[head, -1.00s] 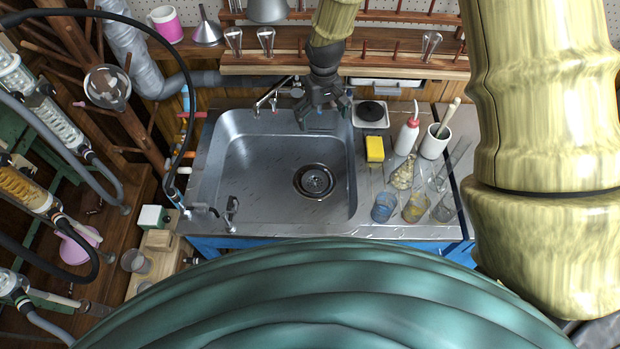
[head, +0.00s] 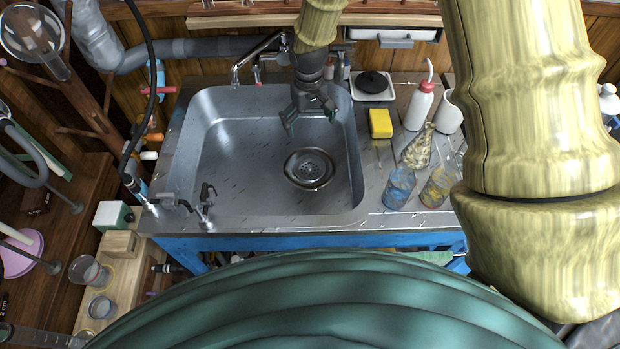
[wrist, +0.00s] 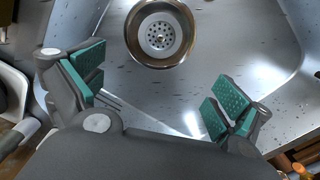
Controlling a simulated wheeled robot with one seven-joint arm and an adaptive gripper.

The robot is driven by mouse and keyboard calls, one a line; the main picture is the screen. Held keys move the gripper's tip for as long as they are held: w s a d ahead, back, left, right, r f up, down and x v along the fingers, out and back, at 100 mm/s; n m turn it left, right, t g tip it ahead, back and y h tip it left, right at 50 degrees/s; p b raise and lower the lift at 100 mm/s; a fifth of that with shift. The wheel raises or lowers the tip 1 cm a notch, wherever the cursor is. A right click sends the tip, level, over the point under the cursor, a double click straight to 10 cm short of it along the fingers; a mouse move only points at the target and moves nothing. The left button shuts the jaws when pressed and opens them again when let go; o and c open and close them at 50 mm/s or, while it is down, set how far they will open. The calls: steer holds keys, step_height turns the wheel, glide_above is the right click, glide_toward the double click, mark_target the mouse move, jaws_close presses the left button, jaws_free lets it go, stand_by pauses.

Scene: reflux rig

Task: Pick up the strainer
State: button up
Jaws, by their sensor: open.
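The strainer (head: 308,169) is a round metal piece with a perforated middle, seated at the drain in the floor of the steel sink (head: 250,196). In the wrist view the strainer (wrist: 160,38) shows at the top centre, with a wide shiny rim around the holes. My gripper (head: 308,118) is inside the sink area, above and behind the strainer in the head view. In the wrist view my gripper (wrist: 155,95) is open, its green-padded fingers wide apart with nothing between them. The strainer lies beyond the fingertips, not touched.
A faucet (head: 258,58) stands at the sink's back edge, left of my arm. Right of the sink are a yellow sponge (head: 380,123), a red-capped wash bottle (head: 419,106), and glassware including a blue-tinted beaker (head: 399,187). The sink floor is otherwise clear.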

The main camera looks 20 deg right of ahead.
steer(key=b, duration=0.7)
glide_toward(310, 164)
steer(key=shift+w+f, duration=0.15)
steer(key=shift+f, duration=5.15)
steer(key=c, duration=0.9)
steer(key=shift+c, duration=1)
steer(key=shift+s, duration=0.2)
